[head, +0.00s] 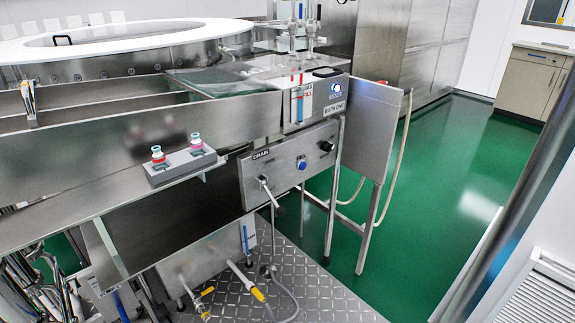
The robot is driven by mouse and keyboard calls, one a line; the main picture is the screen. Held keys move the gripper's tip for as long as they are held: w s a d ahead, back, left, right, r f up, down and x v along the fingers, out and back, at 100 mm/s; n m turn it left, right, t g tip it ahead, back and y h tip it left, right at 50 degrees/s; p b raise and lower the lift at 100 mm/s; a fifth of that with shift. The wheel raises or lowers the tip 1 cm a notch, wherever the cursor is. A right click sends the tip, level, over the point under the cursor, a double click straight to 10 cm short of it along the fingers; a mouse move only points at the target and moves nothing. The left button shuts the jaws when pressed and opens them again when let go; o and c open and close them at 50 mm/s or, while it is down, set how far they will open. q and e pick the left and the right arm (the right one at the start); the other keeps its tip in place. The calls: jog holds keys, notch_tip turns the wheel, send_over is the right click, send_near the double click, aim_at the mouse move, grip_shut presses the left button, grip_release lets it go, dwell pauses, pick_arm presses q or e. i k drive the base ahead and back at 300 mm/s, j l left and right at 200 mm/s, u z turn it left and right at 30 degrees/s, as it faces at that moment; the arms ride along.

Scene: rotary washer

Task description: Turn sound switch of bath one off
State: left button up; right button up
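A steel control box labelled "BATH ONE" (333,107) stands at the right end of the steel washer. It carries a round blue-lit button (336,88) and a blue and red level strip (297,103). Below it, a steel panel marked "DRAIN" (284,163) has a black knob (326,146), a blue button (302,163) and a metal lever (264,182). I cannot read which control is the sound switch or how it is set. Neither of my grippers is in view.
A grey box (180,171) with red- and pink-marked knobs sits on the front ledge. A side panel on legs (374,125) stands right of the control box. A hose (285,290) lies on the metal floor plate (325,292). The green floor (440,190) to the right is open.

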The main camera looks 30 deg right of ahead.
aim_at(327, 146)
jog(key=i+l, duration=0.15)
jog(key=i, duration=0.35)
jog(key=i+z, duration=0.75)
jog(key=i+l+z, duration=0.35)
jog(key=z, duration=0.2)
